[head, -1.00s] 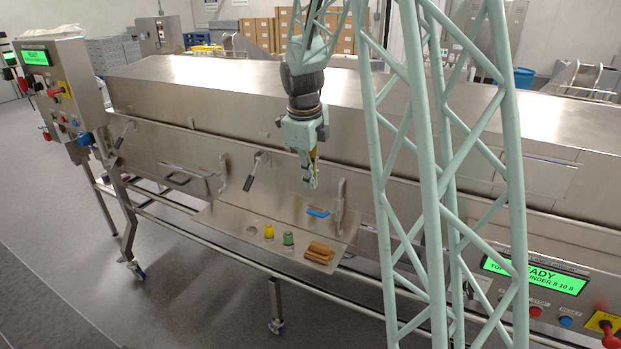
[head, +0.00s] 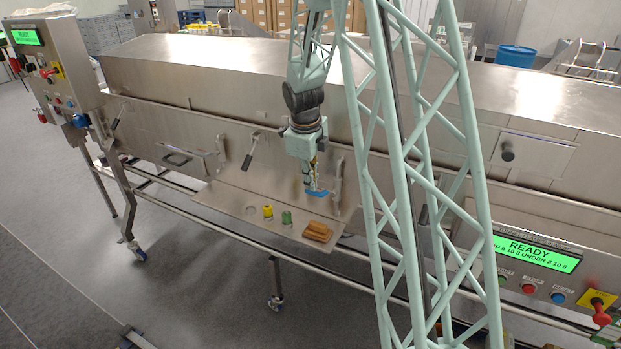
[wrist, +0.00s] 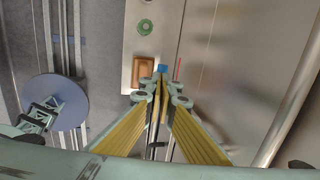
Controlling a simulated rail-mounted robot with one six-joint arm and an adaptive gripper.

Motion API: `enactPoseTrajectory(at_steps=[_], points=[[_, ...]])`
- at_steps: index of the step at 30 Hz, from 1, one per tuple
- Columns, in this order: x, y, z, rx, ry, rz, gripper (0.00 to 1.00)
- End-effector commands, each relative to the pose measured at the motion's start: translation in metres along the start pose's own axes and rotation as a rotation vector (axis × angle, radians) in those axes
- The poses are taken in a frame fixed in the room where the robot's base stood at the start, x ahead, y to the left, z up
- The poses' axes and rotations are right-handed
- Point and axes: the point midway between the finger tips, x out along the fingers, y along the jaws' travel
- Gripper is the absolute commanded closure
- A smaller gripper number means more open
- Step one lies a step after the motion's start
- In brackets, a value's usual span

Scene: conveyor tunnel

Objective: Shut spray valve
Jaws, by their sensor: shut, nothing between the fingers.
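A small blue handle (head: 319,193), which looks like the spray valve's lever, is on the steel front of the tunnel, left of an upright bar handle (head: 338,185). It lies roughly sideways. My gripper (head: 311,186) points down at it, shut and empty, and partly covers its left part. In the wrist view, the closed fingertips (wrist: 161,84) are just below the blue piece (wrist: 162,69) in the picture. I cannot tell whether they touch it.
A steel shelf (head: 235,203) below carries a yellow piece (head: 268,211), a green piece (head: 287,217) and brown blocks (head: 317,231). A control panel (head: 536,256) reading READY is at right.

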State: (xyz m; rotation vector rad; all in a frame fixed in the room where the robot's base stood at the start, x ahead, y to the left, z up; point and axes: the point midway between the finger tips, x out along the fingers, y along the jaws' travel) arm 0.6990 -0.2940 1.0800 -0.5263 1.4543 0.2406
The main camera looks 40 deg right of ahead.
Motion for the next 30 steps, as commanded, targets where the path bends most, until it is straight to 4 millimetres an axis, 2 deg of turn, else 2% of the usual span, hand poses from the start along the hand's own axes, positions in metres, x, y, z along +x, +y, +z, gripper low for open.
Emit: enactPoseTrajectory(at_steps=[30], points=[[0.017, 0.001, 0.001, 0.001, 0.000, 0.000, 1.00]])
